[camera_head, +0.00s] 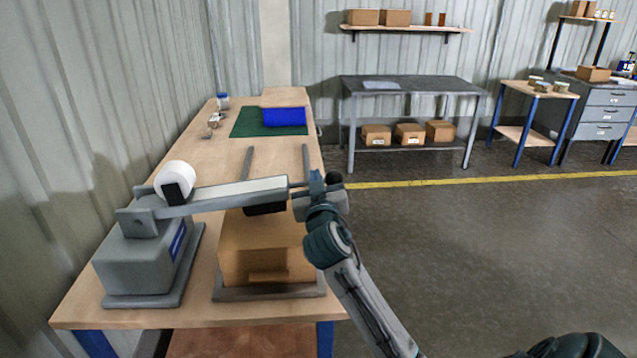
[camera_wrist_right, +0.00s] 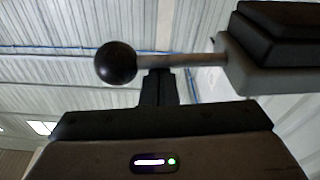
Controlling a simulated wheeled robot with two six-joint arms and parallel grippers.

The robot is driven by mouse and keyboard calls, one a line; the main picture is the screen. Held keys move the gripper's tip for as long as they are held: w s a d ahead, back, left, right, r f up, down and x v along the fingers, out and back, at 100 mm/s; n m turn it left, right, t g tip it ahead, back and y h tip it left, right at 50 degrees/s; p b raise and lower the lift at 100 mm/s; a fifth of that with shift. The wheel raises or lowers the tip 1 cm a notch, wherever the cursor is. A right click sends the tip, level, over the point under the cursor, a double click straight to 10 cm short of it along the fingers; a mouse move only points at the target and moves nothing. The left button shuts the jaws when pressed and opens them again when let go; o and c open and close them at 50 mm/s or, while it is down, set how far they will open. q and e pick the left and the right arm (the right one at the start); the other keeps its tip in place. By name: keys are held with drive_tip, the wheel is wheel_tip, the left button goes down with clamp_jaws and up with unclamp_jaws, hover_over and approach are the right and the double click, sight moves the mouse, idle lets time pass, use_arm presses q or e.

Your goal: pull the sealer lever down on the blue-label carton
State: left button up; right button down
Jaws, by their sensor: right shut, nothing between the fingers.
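The grey sealer (camera_head: 140,262) stands at the near left of the bench, with a white roll (camera_head: 175,172) on top. Its long pale lever (camera_head: 235,194) reaches right over a brown carton (camera_head: 262,250). A black block (camera_head: 265,209) under the lever is close to the carton's top; contact is unclear. No blue label shows on the carton. My right gripper (camera_head: 312,188) is at the lever's free end. In the right wrist view its fingers (camera_wrist_right: 157,86) are shut and empty, their tips at the lever's rod (camera_wrist_right: 180,61), between the black knob (camera_wrist_right: 115,62) and the arm. My left gripper is out of view.
The carton stands on a grey frame with two rails (camera_head: 306,165) running back along the wooden bench (camera_head: 190,170). A blue bin (camera_head: 284,116) sits on a green mat (camera_head: 247,123) at the far end. Open floor lies to the right.

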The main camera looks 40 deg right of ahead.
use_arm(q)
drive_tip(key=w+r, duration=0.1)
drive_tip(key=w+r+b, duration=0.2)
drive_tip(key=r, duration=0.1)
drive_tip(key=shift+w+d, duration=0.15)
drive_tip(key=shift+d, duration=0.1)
use_arm(e)
drive_tip(key=v, duration=1)
drive_tip(key=shift+r, duration=0.2)
drive_tip(key=shift+w+a, duration=0.1)
